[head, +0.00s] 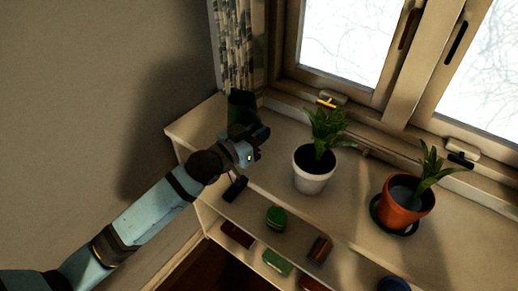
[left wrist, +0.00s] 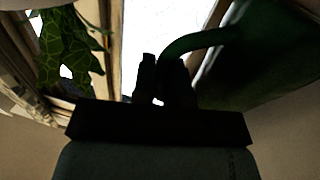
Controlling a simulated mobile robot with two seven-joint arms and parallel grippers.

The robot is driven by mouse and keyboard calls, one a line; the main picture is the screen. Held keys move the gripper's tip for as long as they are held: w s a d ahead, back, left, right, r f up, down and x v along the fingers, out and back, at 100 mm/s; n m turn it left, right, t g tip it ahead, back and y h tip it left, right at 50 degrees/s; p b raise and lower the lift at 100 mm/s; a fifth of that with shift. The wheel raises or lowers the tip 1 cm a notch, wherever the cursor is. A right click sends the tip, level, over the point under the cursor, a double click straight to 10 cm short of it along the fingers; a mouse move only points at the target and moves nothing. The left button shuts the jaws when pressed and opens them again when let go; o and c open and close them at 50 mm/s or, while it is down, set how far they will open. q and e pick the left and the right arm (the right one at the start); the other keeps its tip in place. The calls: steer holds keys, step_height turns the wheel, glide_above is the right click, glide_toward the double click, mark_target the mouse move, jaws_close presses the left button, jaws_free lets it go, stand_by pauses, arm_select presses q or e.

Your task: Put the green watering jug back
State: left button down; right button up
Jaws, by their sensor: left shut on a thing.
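The dark green watering jug (head: 241,106) is at the left back corner of the shelf top (head: 270,158), by the curtain, partly hidden behind my left gripper (head: 255,138). In the left wrist view the jug's body (left wrist: 255,65) fills the right side, and its curved handle (left wrist: 195,41) reaches to my left gripper's fingers (left wrist: 162,75), which are shut on it. The jug looks upright. I cannot tell whether its base touches the shelf top. My right gripper is in neither view.
A white pot (head: 312,170) with a leafy plant stands right of my gripper. A terracotta pot (head: 403,202) on a dark saucer stands further right. Lower shelves hold a green round object (head: 276,218) and several small items. The wall, curtain (head: 236,45) and window bound the back left.

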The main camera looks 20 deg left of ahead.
arm_select(q)
step_height(320, 180, down, 5)
steer(key=shift+f+b, duration=0.1)
steer(key=shift+b, duration=0.2)
steer(key=shift+f, duration=0.1)
steer(key=c, duration=1.2)
jaws_free()
steer(key=shift+f, duration=0.1)
steer(key=shift+o, duration=0.3)
